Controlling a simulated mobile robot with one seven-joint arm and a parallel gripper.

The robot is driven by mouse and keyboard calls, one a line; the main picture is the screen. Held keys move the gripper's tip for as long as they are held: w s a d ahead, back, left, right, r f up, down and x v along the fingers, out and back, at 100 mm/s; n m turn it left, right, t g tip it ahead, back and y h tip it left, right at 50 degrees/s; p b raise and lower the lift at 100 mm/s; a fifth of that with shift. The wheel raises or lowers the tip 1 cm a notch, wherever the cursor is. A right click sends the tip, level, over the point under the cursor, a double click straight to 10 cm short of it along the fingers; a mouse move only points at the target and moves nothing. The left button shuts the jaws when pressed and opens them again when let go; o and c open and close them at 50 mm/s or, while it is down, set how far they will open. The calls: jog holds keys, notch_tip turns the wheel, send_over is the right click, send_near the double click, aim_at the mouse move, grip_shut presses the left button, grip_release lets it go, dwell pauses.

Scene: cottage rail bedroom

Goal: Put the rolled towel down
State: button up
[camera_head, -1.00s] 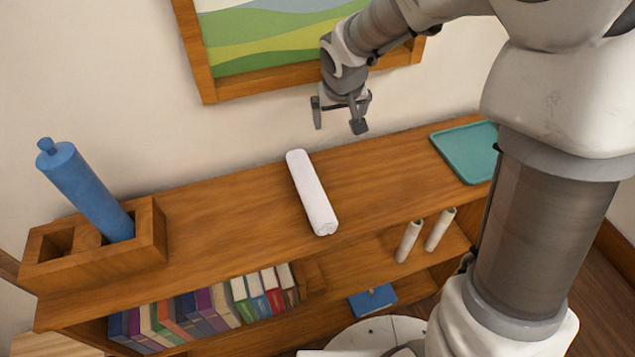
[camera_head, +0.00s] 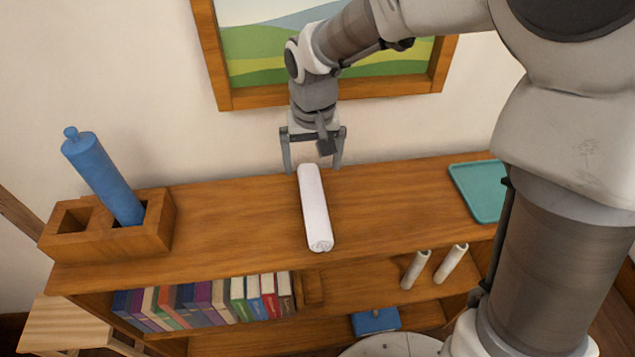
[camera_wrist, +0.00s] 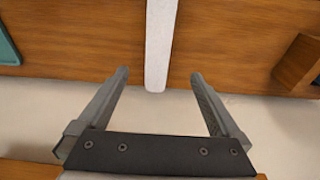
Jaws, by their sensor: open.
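The rolled towel (camera_head: 315,210) is a white roll lying flat on the wooden shelf top (camera_head: 390,200), pointing from the wall side to the front edge. In the wrist view the towel (camera_wrist: 160,40) runs up from between the fingers, with its near end just beyond the tips. My gripper (camera_head: 312,170) is open and empty at the towel's wall-side end, its fingers to either side of the roll's line. The gripper also shows in the wrist view (camera_wrist: 158,76), wide apart. I see no contact with the towel.
A wooden holder (camera_head: 160,225) with a tilted blue cylinder (camera_head: 105,180) stands at the left. A teal tray (camera_head: 480,190) lies at the right. Books (camera_head: 205,303) and two white cylinders (camera_head: 432,268) are on the shelf below. A framed picture (camera_head: 330,98) hangs behind my gripper.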

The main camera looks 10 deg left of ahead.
aim_at(313, 197)
jog(key=f, duration=0.6)
jog(key=w+f, duration=0.1)
jog(key=f, duration=0.2)
jog(key=shift+a+f, duration=0.1)
jog(key=shift+f, duration=0.25)
jog(key=shift+w+f+p, duration=0.15)
jog(key=shift+f+p, duration=0.15)
jog(key=shift+f, duration=1.05)
jog(key=shift+w+f+p, duration=0.15)
jog(key=shift+f+p, duration=0.1)
jog(key=shift+f, duration=1.05)
jog(key=c, duration=1.5)
jog(key=shift+r, duration=0.15)
